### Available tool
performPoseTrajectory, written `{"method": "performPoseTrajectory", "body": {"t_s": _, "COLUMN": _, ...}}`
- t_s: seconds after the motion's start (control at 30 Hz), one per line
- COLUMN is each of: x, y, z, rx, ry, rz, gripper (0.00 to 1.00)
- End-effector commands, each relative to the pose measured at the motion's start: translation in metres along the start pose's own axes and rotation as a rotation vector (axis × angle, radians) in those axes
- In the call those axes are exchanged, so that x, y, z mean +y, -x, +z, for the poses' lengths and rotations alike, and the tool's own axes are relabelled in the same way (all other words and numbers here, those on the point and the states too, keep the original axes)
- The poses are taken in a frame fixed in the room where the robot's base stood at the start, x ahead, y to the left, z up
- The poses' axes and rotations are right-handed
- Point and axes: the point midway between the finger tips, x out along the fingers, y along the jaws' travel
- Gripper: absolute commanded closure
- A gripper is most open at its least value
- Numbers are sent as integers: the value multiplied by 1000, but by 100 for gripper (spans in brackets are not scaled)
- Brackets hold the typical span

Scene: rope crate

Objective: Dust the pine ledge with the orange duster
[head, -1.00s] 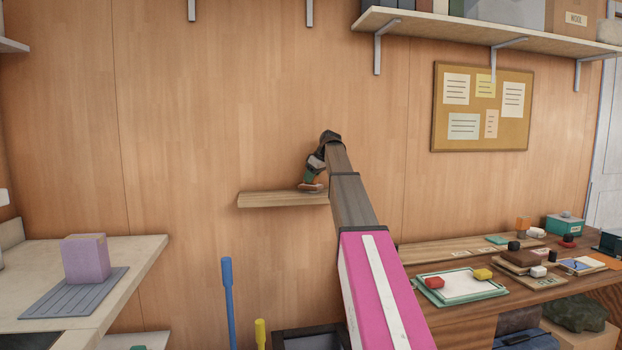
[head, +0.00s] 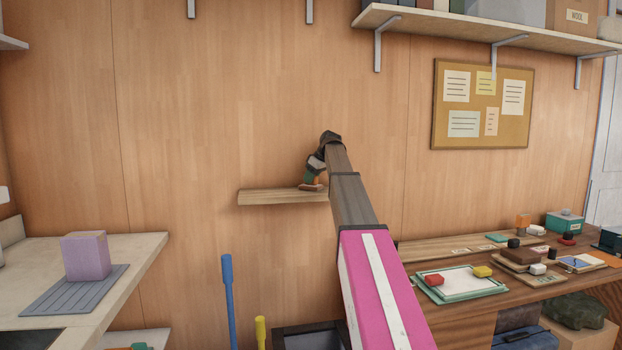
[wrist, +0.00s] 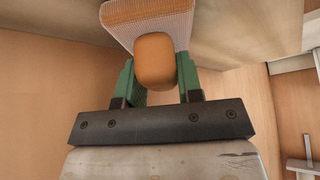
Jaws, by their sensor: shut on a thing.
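The pine ledge (head: 268,197) is a short wooden shelf on the wall, left of my arm in the head view. My gripper (head: 314,181) is at the right part of the ledge, at the level of its top. In the wrist view, the green fingers of my gripper (wrist: 155,80) are shut on the orange duster (wrist: 154,60), gripping its rounded orange handle. Its pale, ribbed head (wrist: 150,12) lies beyond the fingers, by the ledge surface. Whether the head touches the ledge is hard to tell. My arm hides the ledge's right end in the head view.
A workbench (head: 470,322) with several small items stands at the right. A counter (head: 130,252) with a purple box (head: 85,256) is at the left. A blue pole (head: 229,300) rises below the ledge. A high shelf (head: 480,27) runs above. The ledge's left part looks bare.

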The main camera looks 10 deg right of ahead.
Motion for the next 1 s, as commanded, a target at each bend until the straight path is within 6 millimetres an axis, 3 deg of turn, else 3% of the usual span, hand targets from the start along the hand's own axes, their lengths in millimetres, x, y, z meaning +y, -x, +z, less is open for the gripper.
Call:
{"method": "performPoseTrajectory", "body": {"t_s": 0.57, "x": -9, "y": 5, "z": 6, "rx": 0, "ry": 0, "rz": 0, "gripper": 94}}
{"method": "performPoseTrajectory", "body": {"t_s": 1.0, "x": 7, "y": -3, "z": -5, "rx": 0, "ry": 0, "rz": 0, "gripper": 94}}
